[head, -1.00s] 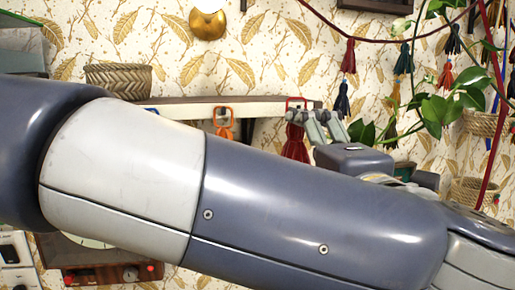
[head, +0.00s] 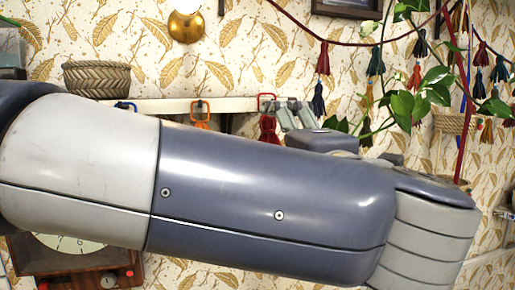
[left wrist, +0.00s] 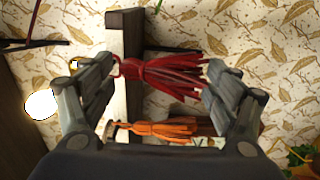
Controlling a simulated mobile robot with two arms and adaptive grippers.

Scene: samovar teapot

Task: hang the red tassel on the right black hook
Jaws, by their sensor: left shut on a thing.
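The red tassel (head: 268,128) hangs upright at the right end of the white rail, its red loop in front of the rail's face. My left gripper (head: 283,117) is beside it on the right and is shut on it. In the left wrist view the red tassel (left wrist: 160,76) lies between the two fingers (left wrist: 158,82), with its head near the rail. The right black hook is hidden or too small to make out, so I cannot tell whether the loop is around it. My right gripper is out of view.
A woven basket (head: 97,79) stands above the rail. Leaves and a tassel garland (head: 322,62) are at the right. My left arm blocks the lower middle.

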